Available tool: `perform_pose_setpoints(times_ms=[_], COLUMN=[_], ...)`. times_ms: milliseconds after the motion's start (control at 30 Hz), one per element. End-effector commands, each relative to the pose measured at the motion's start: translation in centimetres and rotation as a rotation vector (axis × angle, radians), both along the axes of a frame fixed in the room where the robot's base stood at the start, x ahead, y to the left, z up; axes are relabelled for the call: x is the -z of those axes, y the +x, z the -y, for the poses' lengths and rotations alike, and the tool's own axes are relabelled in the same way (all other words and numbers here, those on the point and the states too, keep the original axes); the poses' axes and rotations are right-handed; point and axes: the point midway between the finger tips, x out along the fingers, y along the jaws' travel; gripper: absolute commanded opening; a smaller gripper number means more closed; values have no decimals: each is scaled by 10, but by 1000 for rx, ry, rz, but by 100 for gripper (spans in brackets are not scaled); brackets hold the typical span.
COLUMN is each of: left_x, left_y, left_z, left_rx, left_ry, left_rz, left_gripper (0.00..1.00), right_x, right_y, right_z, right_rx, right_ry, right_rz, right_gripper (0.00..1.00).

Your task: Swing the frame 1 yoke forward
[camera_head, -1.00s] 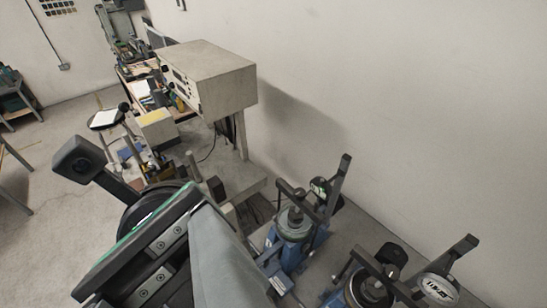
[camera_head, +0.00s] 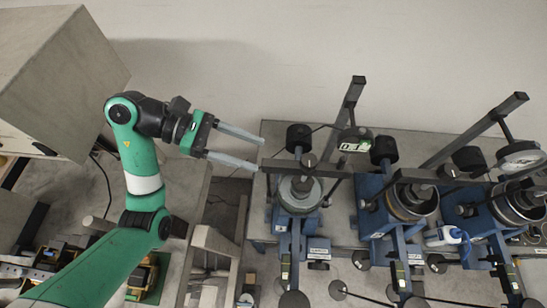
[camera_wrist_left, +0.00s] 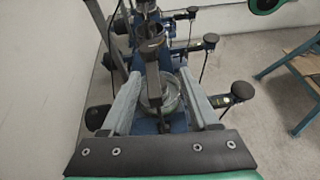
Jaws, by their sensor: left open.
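The leftmost blue lever frame (camera_head: 299,200), which I take as frame 1, stands on a grey bench. Its dark yoke bar (camera_head: 320,171) lies crosswise over the round metal cup, with an upright arm rising at the back. My left gripper (camera_head: 260,153) is open and empty, its two grey fingers pointing right at the bar's left end. In the left wrist view, the fingers (camera_wrist_left: 160,78) spread either side of the line of the dark bar (camera_wrist_left: 151,68), the cup (camera_wrist_left: 160,97) showing between them. Contact cannot be told. My right gripper is not in view.
Two more blue lever frames (camera_head: 407,210) (camera_head: 505,205) stand close on the right. Black round weights (camera_head: 299,137) sit behind the frames, with a white gauge (camera_head: 521,158) at far right. A large grey box (camera_head: 65,75) is at upper left. The wall is behind the bench.

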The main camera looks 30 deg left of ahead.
Motion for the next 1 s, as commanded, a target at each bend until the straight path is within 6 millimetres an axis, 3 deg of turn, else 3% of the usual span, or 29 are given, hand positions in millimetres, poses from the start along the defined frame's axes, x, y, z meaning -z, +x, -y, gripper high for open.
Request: perform_pose_setpoints(times_ms=[33,100,367,533,800,1000], left_x=[18,26,29,35,58,70], left_y=[-1,-3,-3,5,30,43], left_z=[-11,-22,-33,-17,33,57], left_rx=[-30,-59,-89,-84,-82,-85], left_ry=[-7,-11,-14,-15,-14,-14], left_rz=[-10,-15,-16,-18,-18,-17], left_gripper=[61,61,61,61,61,61], right_x=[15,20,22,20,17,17], right_y=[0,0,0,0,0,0], right_z=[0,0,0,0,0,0], right_rx=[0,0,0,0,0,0], right_ry=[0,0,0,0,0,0], right_rz=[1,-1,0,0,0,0], right_gripper=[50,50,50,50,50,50])
